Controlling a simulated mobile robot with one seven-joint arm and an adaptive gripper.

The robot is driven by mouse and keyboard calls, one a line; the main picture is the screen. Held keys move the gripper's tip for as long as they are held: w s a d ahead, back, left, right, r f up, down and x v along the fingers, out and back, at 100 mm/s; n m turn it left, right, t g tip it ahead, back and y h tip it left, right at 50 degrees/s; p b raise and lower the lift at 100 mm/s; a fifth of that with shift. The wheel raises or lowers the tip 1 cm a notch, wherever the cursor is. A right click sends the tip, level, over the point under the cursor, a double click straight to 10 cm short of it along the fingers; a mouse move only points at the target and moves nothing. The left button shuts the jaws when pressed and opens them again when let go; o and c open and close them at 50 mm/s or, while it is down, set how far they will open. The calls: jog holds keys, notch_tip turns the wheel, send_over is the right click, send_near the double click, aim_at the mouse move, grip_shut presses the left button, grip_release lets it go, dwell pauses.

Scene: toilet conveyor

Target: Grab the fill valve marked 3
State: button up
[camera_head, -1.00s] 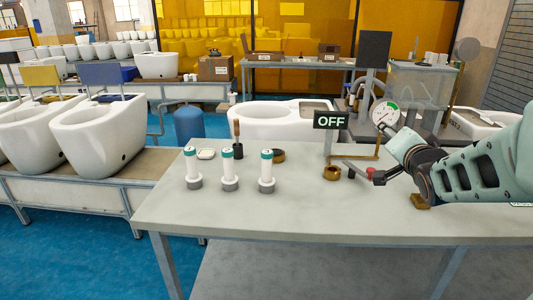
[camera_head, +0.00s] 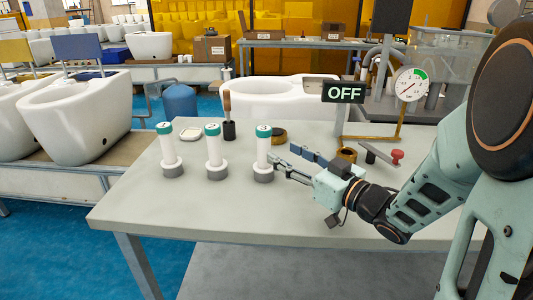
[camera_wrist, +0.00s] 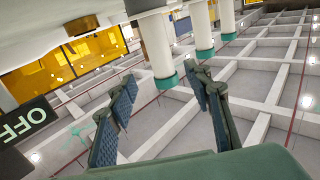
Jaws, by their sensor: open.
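Three white fill valves with teal caps and grey bases stand upright in a row on the table. The right one, its small cap mark looking like a 3, is the fill valve marked 3 (camera_head: 263,155). The middle valve (camera_head: 214,155) and left valve (camera_head: 170,152) stand to its left. My gripper (camera_head: 282,157) is open and empty just right of valve 3, fingers pointing at it. In the wrist view, which is upside down, the nearest valve (camera_wrist: 155,45) appears ahead, between the open fingertips (camera_wrist: 160,76). I cannot tell if they touch it.
The grey table (camera_head: 200,215) is clear in front of the valves. An OFF sign (camera_head: 343,92), a gauge (camera_head: 411,85) and a red-knobbed lever (camera_head: 380,155) stand to the right.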

aim_at(269, 143)
jog(key=b+x, duration=0.1)
jog(key=x, duration=0.7)
jog(key=shift+a+r, duration=0.15)
jog(key=shift+a, duration=0.25)
grip_shut()
jog(key=shift+w+r, duration=0.1)
jog(key=shift+r, duration=0.1)
